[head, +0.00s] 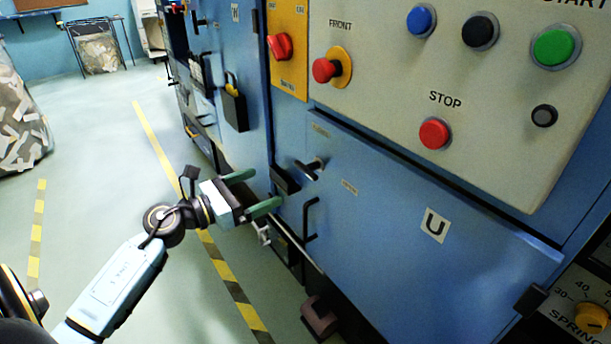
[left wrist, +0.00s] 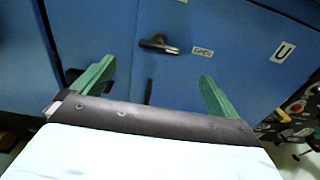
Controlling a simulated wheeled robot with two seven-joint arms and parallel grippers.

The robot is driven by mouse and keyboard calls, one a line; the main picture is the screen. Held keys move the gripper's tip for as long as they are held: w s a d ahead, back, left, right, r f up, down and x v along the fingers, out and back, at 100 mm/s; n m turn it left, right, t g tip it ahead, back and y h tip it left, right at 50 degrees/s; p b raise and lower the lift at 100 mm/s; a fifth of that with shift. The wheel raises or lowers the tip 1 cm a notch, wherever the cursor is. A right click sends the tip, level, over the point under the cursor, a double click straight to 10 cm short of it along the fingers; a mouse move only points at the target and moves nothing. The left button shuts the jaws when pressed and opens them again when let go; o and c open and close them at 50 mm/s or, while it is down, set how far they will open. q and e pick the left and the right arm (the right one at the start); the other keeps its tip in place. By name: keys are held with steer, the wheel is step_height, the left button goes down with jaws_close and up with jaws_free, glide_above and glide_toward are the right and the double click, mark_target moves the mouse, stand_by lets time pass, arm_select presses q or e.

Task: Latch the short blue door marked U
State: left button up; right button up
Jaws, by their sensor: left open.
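The short blue door (head: 400,262) carries a white U plate (head: 435,225), and the plate also shows in the left wrist view (left wrist: 283,51). Its dark latch handle (head: 312,168) is near the door's upper left; in the left wrist view the handle (left wrist: 158,44) lies roughly level, pointing toward a small label reading OPEN (left wrist: 202,51). A black pull bar (head: 310,218) is below it. My left gripper (head: 263,190) is open and empty, left of the latch handle and apart from it. I cannot tell whether the door is fully flush. My right gripper is not in view.
Above the door is a pale control panel (head: 395,85) with several buttons, including red STOP (head: 435,134). A padlock (head: 235,108) hangs on the blue panel to the left. A spring dial (head: 592,318) is at lower right.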

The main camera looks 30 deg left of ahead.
mark_target(303, 170)
arm_select(q)
steer(key=b+x, duration=0.1)
steer(key=x, duration=1.1)
steer(key=shift+w, duration=0.15)
steer(key=shift+w+d, duration=0.25)
steer(key=shift+w, duration=0.15)
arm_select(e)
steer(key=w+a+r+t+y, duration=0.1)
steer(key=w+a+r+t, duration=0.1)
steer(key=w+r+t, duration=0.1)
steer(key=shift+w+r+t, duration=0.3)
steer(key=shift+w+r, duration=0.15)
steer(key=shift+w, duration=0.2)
arm_select(q)
steer(key=c, duration=1)
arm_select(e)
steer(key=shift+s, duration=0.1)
